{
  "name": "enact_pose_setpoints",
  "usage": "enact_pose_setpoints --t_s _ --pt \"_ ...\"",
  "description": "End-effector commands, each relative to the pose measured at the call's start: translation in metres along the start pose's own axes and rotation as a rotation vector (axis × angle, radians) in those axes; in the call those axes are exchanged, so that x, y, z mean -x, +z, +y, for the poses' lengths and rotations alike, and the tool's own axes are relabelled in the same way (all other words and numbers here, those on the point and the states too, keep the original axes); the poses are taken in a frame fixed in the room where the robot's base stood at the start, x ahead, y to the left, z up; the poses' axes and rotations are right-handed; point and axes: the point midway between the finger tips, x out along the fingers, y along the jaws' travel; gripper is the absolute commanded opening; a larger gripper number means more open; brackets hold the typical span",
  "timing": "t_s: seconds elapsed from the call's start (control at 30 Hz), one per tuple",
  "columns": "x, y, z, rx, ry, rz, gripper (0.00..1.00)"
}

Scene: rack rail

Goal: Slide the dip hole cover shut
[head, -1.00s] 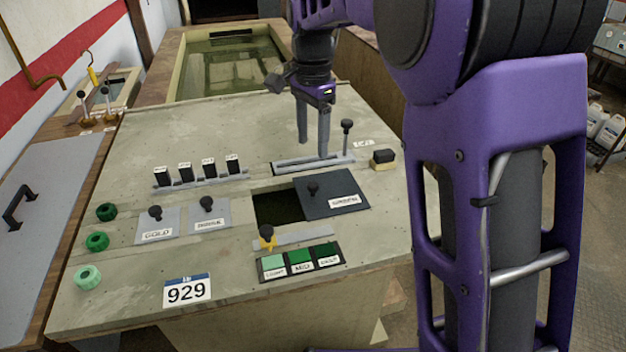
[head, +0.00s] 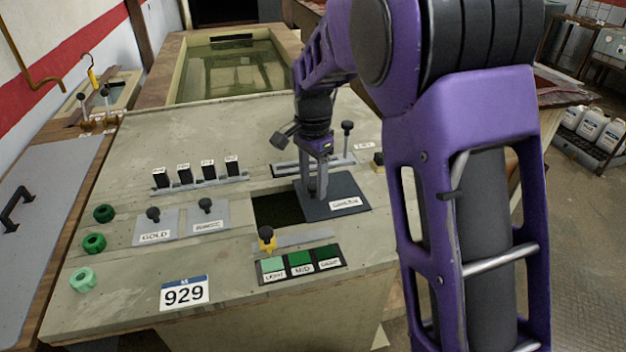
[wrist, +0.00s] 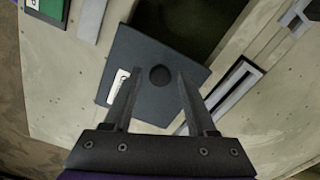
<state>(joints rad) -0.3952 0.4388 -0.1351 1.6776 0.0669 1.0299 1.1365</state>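The dip hole cover (head: 345,193) is a dark blue-grey square plate with a white label and a black knob. It lies to the right of the dark dip hole (head: 277,208), which is largely uncovered. In the wrist view the cover (wrist: 140,62) shows its round knob (wrist: 160,77) between the fingertips, with the dark hole (wrist: 190,20) beyond. My gripper (head: 314,195) is over the cover, fingers pointing down; in the wrist view my gripper (wrist: 156,80) is open, with gaps on both sides of the knob. In the head view the fingers hide the knob.
A slotted rail with an upright black-knobbed lever (head: 346,140) lies behind the cover. A yellow-based knob (head: 267,238) and green buttons (head: 300,262) stand in front of the hole. GOLD (head: 156,228) and another labelled plate are left. A water tank (head: 232,68) is behind.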

Motion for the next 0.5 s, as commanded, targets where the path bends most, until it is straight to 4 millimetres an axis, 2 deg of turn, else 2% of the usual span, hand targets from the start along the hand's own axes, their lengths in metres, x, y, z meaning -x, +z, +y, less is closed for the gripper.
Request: enact_pose_setpoints --t_s 0.03,0.3,0.5 --pt "0.0002 0.0 -0.0001 0.0 0.0 0.0 0.46" --pt "0.0005 0.0 -0.0001 0.0 0.0 0.0 0.0" --pt "0.0006 -0.0001 -0.0001 0.0 0.0 0.0 0.0"
